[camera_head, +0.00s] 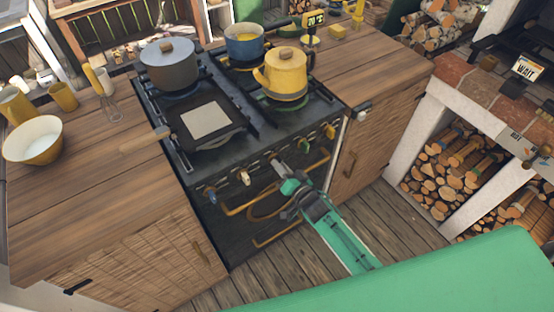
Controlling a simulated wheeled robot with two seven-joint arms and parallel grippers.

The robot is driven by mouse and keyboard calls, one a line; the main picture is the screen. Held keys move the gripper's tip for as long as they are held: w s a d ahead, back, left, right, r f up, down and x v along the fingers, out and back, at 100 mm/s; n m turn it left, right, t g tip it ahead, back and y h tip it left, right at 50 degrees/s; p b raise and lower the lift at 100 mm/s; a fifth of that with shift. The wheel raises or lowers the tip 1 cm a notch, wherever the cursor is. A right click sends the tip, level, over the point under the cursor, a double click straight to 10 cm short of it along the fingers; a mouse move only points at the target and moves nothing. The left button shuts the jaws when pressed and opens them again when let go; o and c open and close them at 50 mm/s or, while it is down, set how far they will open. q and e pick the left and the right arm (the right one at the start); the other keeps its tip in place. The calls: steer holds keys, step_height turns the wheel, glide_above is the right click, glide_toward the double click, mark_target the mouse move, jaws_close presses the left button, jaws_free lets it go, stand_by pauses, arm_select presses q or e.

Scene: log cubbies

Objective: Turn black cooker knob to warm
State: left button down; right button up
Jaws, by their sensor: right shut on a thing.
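The black cooker (190,165) stands in the wooden counter, with a row of knobs along its front edge. A pale knob (244,177) and a dark bluish knob (210,194) are left of my gripper. A green knob (307,147) and a yellow knob (330,131) are to its right. My right gripper (283,176) reaches up from the lower right and is shut at the middle of this row, on the black knob. The gripper mostly hides that knob, and its pointer and the warm mark cannot be read. My left gripper is out of view.
A grey pot (168,68), a blue pot (244,46) and a yellow kettle (280,75) stand on the hob. The brass oven rail (246,206) runs just below the gripper. Wooden floor (400,235) is clear at the right.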

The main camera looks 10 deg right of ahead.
steer(key=m+p, duration=0.1)
steer(key=m, duration=0.3)
stand_by(0.3)
steer(key=o, duration=0.7)
steer(key=shift+o, duration=0.2)
